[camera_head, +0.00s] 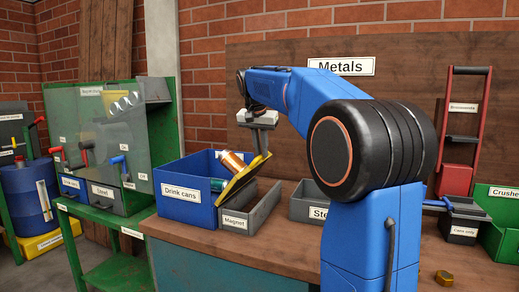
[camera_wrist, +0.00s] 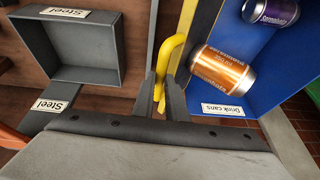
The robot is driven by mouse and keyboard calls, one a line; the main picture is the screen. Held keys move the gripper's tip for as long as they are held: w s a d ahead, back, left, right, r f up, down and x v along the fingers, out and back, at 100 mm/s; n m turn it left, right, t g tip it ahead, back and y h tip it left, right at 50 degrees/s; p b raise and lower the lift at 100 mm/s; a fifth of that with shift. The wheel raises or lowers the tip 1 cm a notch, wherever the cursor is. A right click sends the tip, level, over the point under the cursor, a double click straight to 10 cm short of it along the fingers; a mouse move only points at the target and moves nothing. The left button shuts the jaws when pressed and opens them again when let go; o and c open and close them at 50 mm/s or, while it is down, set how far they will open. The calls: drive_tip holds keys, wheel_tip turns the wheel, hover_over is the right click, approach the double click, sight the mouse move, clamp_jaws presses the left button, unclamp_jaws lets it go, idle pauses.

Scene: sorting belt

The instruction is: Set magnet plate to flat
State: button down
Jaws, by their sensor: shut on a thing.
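The magnet plate (camera_head: 240,179) is yellow and stands steeply tilted over the grey Magnet bin (camera_head: 236,226), beside the Drink cans bin's right wall. My gripper (camera_head: 262,149) is at the plate's upper end. In the wrist view my gripper (camera_wrist: 165,82) is shut on the bent yellow handle (camera_wrist: 172,46) of the plate, one dark finger on each side. The plate's lower end and its hinge are hidden in the wrist view.
The blue Drink cans bin (camera_head: 183,212) holds an orange can (camera_wrist: 222,72) and a purple can (camera_wrist: 271,11), close to the plate. The grey Steel bin (camera_wrist: 72,62) is empty. A wooden board with a Metals sign (camera_head: 341,66) stands behind.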

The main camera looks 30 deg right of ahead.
drive_tip(key=s+d+f+t+y, duration=0.1)
drive_tip(key=s+d+f+t, duration=0.1)
drive_tip(key=f, duration=0.4)
drive_tip(key=s+d+f+m+t+y, duration=0.1)
drive_tip(key=s+d+f+t+y, duration=0.1)
drive_tip(key=s+f, duration=0.3)
drive_tip(key=shift+s+d+f+t+y, duration=0.25)
drive_tip(key=shift+d+f+t, duration=0.25)
drive_tip(key=shift+d+f, duration=0.45)
drive_tip(key=shift+a+f, duration=0.1)
drive_tip(key=shift+f, duration=0.05)
drive_tip(key=c, duration=1.8)
unclamp_jaws()
drive_tip(key=shift+o, duration=0.2)
drive_tip(key=v, duration=1.7)
drive_tip(key=shift+s+d+r, duration=0.15)
drive_tip(key=shift+d+r, duration=0.1)
